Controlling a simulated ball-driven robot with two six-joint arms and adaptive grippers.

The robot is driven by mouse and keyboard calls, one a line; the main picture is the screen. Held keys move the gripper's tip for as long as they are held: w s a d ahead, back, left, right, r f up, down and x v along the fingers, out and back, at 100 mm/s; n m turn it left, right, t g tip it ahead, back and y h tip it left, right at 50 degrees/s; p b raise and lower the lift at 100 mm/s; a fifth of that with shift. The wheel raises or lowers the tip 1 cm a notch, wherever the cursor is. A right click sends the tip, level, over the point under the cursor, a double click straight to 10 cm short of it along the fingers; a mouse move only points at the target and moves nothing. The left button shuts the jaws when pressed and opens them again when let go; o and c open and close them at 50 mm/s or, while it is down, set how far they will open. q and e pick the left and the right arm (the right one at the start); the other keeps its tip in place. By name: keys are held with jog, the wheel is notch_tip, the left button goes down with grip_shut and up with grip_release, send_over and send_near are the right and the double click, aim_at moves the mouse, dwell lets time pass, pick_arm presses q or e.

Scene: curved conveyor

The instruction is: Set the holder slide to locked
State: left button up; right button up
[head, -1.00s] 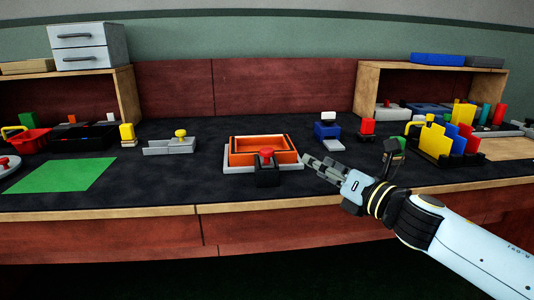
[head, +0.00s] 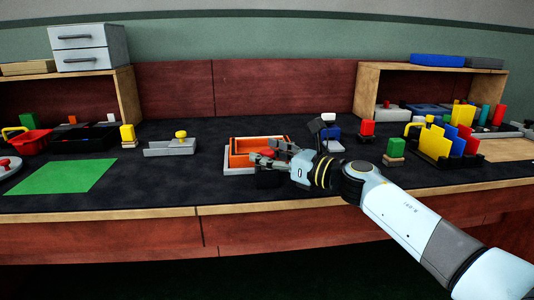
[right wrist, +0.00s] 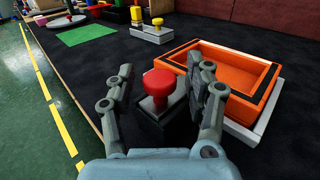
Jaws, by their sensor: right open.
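An orange tray (head: 245,142) sits in a light grey holder base (head: 230,169) near the middle of the bench. A red mushroom knob (right wrist: 158,83) on a dark block (right wrist: 152,122) stands at the holder's near side. In the right wrist view my right gripper (right wrist: 166,72) has one finger on each side of the red knob, with gaps showing; contact is not clear. Any lock marking is not visible. My left gripper is not in view.
A grey block with a yellow knob (head: 181,135) stands left of the holder. A green mat (head: 68,175) lies farther left. A blue block with a white top (head: 328,131) is behind my right wrist.

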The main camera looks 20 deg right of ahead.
jog(key=shift+w+a, duration=0.1)
jog(key=shift+w, duration=0.1)
grip_shut()
dwell(0.3)
